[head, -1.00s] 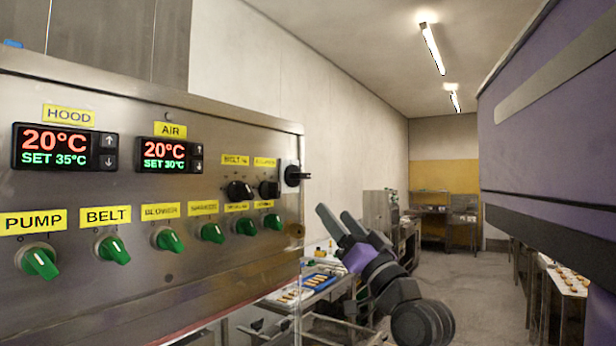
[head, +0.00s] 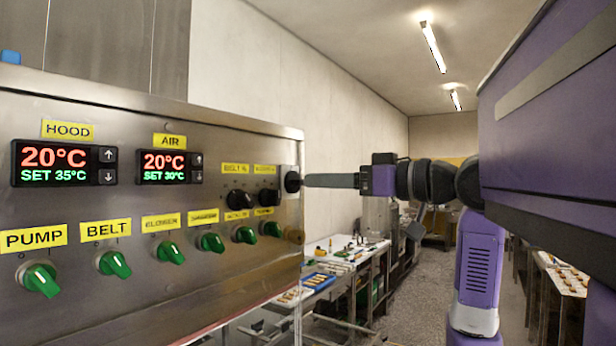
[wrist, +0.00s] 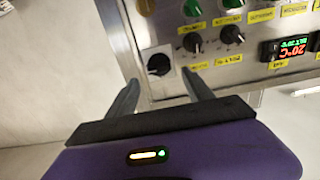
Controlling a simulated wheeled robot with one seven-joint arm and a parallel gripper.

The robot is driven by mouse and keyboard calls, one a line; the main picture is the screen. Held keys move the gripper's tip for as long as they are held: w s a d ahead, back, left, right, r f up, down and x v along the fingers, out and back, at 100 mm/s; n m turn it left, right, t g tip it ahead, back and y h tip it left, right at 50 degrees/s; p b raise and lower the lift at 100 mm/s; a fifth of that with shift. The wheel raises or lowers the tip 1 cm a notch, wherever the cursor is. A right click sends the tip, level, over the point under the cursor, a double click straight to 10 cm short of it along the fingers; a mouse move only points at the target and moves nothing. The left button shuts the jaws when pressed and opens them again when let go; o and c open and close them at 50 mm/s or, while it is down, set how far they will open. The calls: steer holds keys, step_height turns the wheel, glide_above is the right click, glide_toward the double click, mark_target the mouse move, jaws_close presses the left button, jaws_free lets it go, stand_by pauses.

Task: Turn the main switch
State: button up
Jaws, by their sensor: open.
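The likely main switch (head: 292,181) is a black rotary knob on a pale plate at the right end of the steel control panel (head: 225,290). Its label cannot be read. In the wrist view the knob (wrist: 158,64) shows just beyond and between the two fingertips. My gripper (head: 305,180) points left at the knob in the head view, with its fingertips close to it. In the wrist view my gripper (wrist: 160,77) is open, with a finger on either side of the knob. I cannot tell whether a finger touches it.
Two smaller black knobs (head: 240,197) sit left of the switch, above a row of green knobs (head: 118,263). Two temperature displays (head: 63,162) are further left. A worktable (head: 350,252) with trays stands behind the panel. The aisle floor is clear.

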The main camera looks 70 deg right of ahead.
mark_target(298, 183)
steer(key=shift+p+x, duration=0.65)
steer(key=shift+x, duration=1.8)
jaws_close()
